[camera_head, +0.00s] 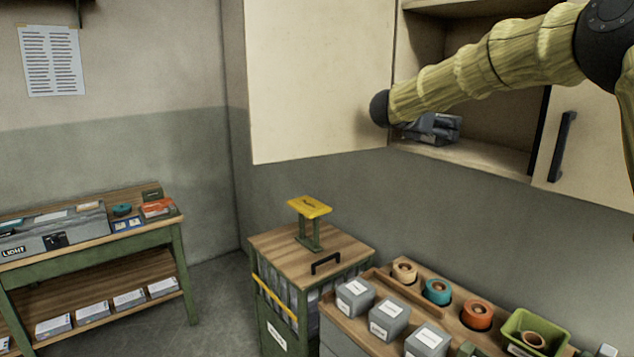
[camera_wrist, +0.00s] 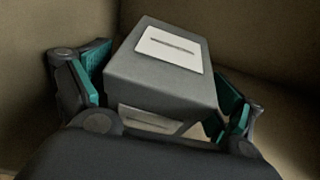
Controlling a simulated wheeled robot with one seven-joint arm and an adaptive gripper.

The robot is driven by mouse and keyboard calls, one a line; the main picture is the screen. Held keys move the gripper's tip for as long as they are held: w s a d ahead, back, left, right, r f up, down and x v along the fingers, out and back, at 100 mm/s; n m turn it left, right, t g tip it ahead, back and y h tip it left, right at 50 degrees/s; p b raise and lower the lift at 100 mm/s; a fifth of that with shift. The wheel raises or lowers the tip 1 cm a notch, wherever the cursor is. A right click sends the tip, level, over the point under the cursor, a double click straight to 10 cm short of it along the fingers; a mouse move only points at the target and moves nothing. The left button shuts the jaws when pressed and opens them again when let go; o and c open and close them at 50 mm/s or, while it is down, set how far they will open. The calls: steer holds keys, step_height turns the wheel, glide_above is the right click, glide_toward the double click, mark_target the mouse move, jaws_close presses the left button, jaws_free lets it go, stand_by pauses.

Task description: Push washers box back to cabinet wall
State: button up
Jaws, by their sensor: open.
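The washers box (camera_wrist: 185,85), a grey box with a white label on its top, fills the middle of the wrist view. The print on the label is too small to read. My gripper (camera_wrist: 160,102) is open, with one teal-padded finger on each side of the box. I cannot tell whether the fingers touch it. In the head view, a grey shape sits low in the open wall cabinet (camera_head: 490,155) behind my arm; box and gripper are hard to separate there. Brown cabinet walls stand behind the box in the wrist view.
A cream cabinet door (camera_head: 315,80) stands left of the opening, and another door (camera_head: 585,140) with a black handle is at right. Below are a wooden-topped cart (camera_head: 345,250) and a rack of grey boxes and tape rolls. A green workbench (camera_head: 100,255) stands at left.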

steer(key=shift+w+d, duration=0.95)
steer(key=shift+d, duration=0.25)
steer(key=shift+w+d, duration=0.95)
steer(key=shift+d, duration=0.25)
steer(key=shift+w+d, duration=0.15)
steer(key=shift+d, duration=0.05)
steer(key=shift+w+d, duration=0.3)
steer(key=shift+d, duration=0.1)
steer(key=shift+w+d, duration=0.15)
steer(key=shift+d, duration=0.05)
steer(key=shift+w+d, duration=0.3)
steer(key=shift+d, duration=0.1)
steer(key=shift+s+a+f+b, duration=0.25)
steer(key=shift+a+b, duration=0.15)
steer(key=shift+b, duration=0.15)
steer(key=shift+s+a+r+b, duration=0.1)
steer(key=shift+s+a+b, duration=0.85)
steer(key=shift+a+b, duration=0.25)
steer(key=shift+s+a+f+b, duration=0.1)
steer(key=shift+s+a+b, duration=0.95)
steer(key=shift+a, duration=0.25)
steer(key=shift+s+a+r+b, duration=0.1)
steer(key=shift+s+a+b, duration=0.8)
steer(key=shift+a+b, duration=0.3)
steer(key=shift+s+a+r, duration=0.15)
steer(key=shift+s+a, duration=0.3)
steer(key=shift+a, duration=0.1)
